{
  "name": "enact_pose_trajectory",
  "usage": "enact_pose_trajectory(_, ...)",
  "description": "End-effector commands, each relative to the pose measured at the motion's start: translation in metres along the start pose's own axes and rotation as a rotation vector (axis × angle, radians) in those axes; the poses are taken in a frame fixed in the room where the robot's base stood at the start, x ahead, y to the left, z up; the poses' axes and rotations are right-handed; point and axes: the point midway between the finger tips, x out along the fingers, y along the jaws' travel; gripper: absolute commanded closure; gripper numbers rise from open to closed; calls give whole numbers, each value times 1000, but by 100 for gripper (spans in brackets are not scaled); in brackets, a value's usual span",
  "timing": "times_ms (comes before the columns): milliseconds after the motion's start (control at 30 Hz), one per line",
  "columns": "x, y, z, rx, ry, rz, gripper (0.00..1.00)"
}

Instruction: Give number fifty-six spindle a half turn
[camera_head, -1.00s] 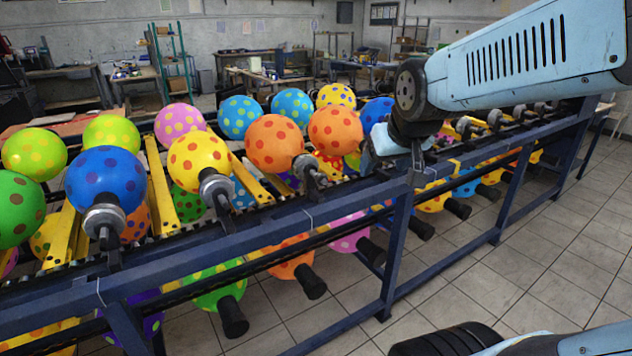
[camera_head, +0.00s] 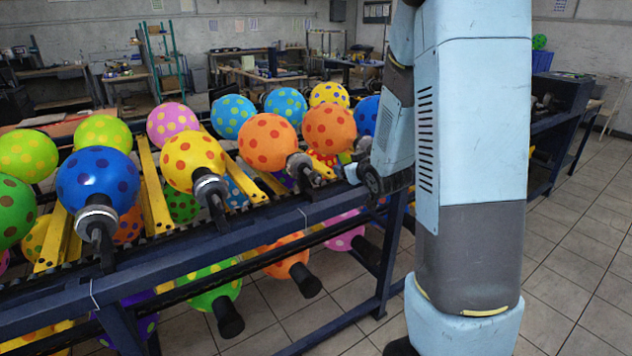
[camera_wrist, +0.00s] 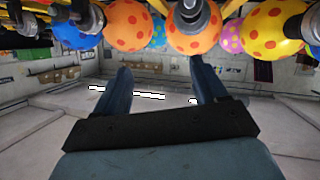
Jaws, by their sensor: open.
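Spindles with round metal ends and dark stems stand along the front rail of the rack, each beside a spotted balloon. In the head view, one is by the blue balloon (camera_head: 98,215), one by the yellow balloon (camera_head: 208,187) and one by an orange balloon (camera_head: 302,168). No number is readable, so I cannot tell which is fifty-six. In the wrist view, my gripper (camera_wrist: 158,74) is open, with nothing between its fingers. A spindle (camera_wrist: 188,15) at an orange balloon shows beyond the fingertips, apart from them. In the head view my arm hides part of the rack.
The blue rack rail (camera_head: 270,225) runs across the front. More balloons with black ends (camera_head: 228,318) hang on the lower level. A tiled floor (camera_head: 570,250) is clear at the right. Workbenches and a green stand (camera_head: 165,60) are at the back.

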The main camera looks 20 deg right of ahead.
Motion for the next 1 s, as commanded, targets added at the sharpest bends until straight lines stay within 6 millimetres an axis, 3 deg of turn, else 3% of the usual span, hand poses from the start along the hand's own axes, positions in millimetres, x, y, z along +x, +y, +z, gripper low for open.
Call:
enact_pose_trajectory(300,36,-17,49,-32,183,-83,29)
enact_pose_trajectory(600,41,-33,86,-28,333,-161,29)
enact_pose_trajectory(833,40,-37,95,-23,379,-184,29)
enact_pose_trajectory(1000,52,-40,89,-24,384,-186,29)
